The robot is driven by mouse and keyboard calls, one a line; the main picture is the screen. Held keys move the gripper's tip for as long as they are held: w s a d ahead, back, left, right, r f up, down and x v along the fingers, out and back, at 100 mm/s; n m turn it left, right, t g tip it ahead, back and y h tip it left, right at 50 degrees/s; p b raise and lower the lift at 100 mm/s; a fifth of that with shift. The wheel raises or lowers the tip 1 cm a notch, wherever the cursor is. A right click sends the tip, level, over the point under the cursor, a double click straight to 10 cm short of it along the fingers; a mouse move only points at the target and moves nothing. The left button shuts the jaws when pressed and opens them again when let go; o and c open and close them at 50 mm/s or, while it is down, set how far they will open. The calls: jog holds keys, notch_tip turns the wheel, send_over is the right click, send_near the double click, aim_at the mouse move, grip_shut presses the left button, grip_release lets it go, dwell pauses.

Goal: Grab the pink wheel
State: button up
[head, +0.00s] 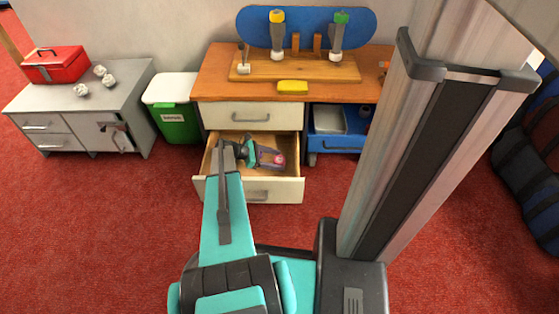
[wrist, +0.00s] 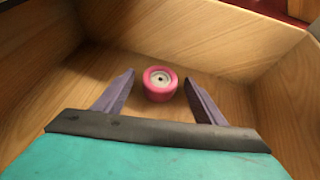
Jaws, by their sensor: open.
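The pink wheel (wrist: 160,84) rests on the wooden floor of the open drawer, with its pale hub facing up in the wrist view. It also shows in the head view (head: 280,160), partly covered by my gripper. My gripper (wrist: 158,80) is open inside the drawer, with its two purple fingers on either side of the wheel. A gap shows between the wheel and each finger. In the head view my gripper (head: 272,159) reaches down into the drawer (head: 282,192).
Wooden drawer walls (wrist: 255,45) rise around my gripper. Above the open drawer is a shut drawer (head: 255,115) under the bench top (head: 215,85). A green bin (head: 178,124) stands at left, and a blue drawer with a grey container (head: 330,119) at right.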

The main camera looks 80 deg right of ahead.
jog(key=c, duration=1.1)
jog(key=shift+w+r, duration=0.1)
jog(key=shift+r, duration=0.05)
jog(key=shift+w+a+r+p, duration=0.1)
jog(key=shift+w+r+p, duration=0.25)
jog(key=shift+r+p, duration=0.1)
jog(key=p+v, duration=0.5)
jog(key=v, duration=0.8)
jog(key=shift+w+a+r, duration=0.1)
jog(key=shift+w, duration=0.25)
jog(key=shift+c, duration=0.3)
jog(key=shift+w+a+r, duration=0.2)
jog(key=shift+w, duration=0.3)
